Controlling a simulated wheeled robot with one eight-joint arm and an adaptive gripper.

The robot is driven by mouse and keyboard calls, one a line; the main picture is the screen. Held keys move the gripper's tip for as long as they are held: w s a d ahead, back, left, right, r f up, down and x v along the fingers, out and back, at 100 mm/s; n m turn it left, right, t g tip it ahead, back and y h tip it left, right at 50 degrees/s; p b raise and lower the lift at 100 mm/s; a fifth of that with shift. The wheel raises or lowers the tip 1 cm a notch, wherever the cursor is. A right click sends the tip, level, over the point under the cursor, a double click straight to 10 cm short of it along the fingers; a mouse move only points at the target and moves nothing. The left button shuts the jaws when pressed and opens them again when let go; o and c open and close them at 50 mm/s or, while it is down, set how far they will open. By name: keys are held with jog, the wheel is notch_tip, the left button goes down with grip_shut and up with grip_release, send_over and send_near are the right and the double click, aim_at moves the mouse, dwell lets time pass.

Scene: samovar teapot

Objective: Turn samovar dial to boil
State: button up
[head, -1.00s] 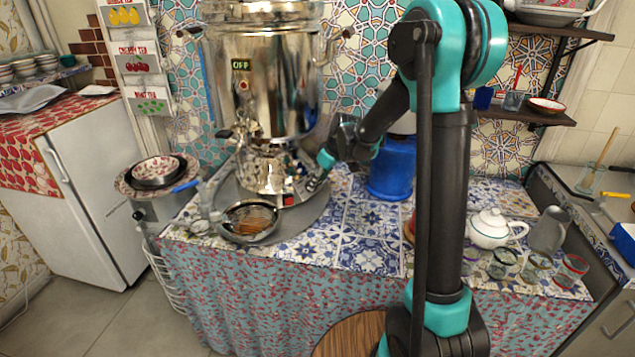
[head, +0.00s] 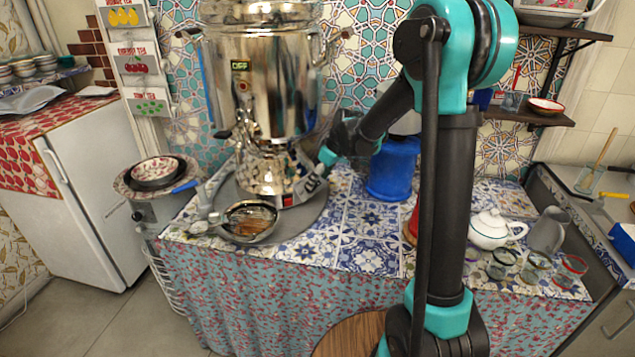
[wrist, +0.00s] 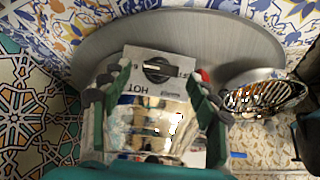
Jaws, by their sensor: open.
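In the wrist view a black dial (wrist: 158,68) sits on a pale metal panel (wrist: 185,62) with lettering that includes "HOT", seen upside down. My gripper (head: 312,180) is low at the right side of the samovar's base. In the wrist view my gripper (wrist: 154,80) is open, its fingers spread to the left and right of the dial, with no clear contact. The dial is not distinct in the head view.
A strainer over a bowl (head: 250,220) stands in front of the samovar and also shows right of my gripper in the wrist view (wrist: 265,97). A blue container (head: 393,170) is right of my gripper. A white teapot (head: 490,230) and cups are farther right.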

jog(key=v, duration=1)
jog(key=shift+d, duration=0.1)
jog(key=s+d+f+m+h, duration=0.1)
jog(key=s+d+f+m, duration=0.2)
jog(key=s, duration=0.6)
jog(key=s+d+f+m+h, duration=0.1)
jog(key=s+d+f+m, duration=0.3)
jog(key=s, duration=0.5)
jog(key=s+d+f+m+t+h, duration=0.1)
jog(key=s+d+f+m+h, duration=0.1)
jog(key=s+d+f, duration=0.5)
jog(key=shift+s+d+f+m, duration=0.1)
jog(key=shift+s+d+m, duration=0.3)
jog(key=shift+s, duration=0.2)
jog(key=shift+s+d+m, duration=0.3)
jog(key=shift+s+d, duration=0.1)
jog(key=shift+s, duration=0.2)
